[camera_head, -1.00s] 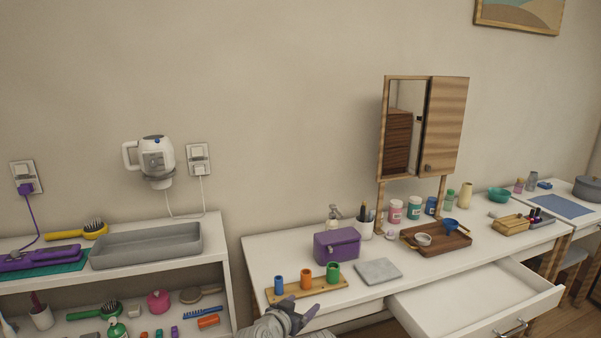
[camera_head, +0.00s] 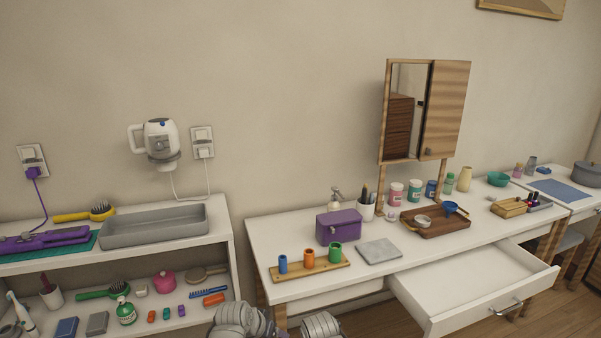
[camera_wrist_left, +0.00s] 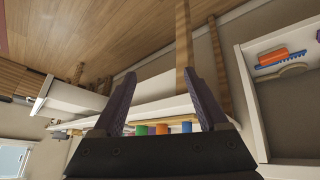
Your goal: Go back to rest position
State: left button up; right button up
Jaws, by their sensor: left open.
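In the left wrist view my left gripper (camera_wrist_left: 160,105) is open. Nothing is between its two dark fingers. Beyond them are the white table edge and the wooden stand with coloured cylinders. In the head view only grey parts of my arms show at the bottom edge, in front of the table. No gripper fingers show there, and my right gripper is not visible in either view.
The white table (camera_head: 265,235) holds a stand (camera_head: 335,265) of cylinders, a purple box (camera_head: 338,226) and a grey slab (camera_head: 379,252). Its drawer (camera_head: 470,290) is pulled out. A white shelf (camera_head: 225,225) with a grey tray (camera_head: 155,227) stands at left.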

pick_arm(q)
jog(key=s+a+f+n+g+y, duration=0.3)
jog(key=s+a+f+g, duration=0.15)
jog(key=s+a, duration=0.4)
jog(key=s+d+r+m+g+p, duration=0.1)
jog(key=s+d+r+p, duration=0.1)
jog(key=d+r+p, duration=0.3)
jog(key=s+d+r+m+y+p, duration=0.1)
jog(key=s+d+r+m+p, duration=0.1)
jog(key=d+r+p, duration=0.3)
notch_tip(320, 180, up, 3)
jog(key=shift+s+r+g+p, duration=0.1)
jog(key=shift+s+g+p, duration=0.25)
jog(key=shift+s+p, duration=0.6)
jog(key=shift+w+d, duration=0.1)
jog(key=shift+d, duration=0.05)
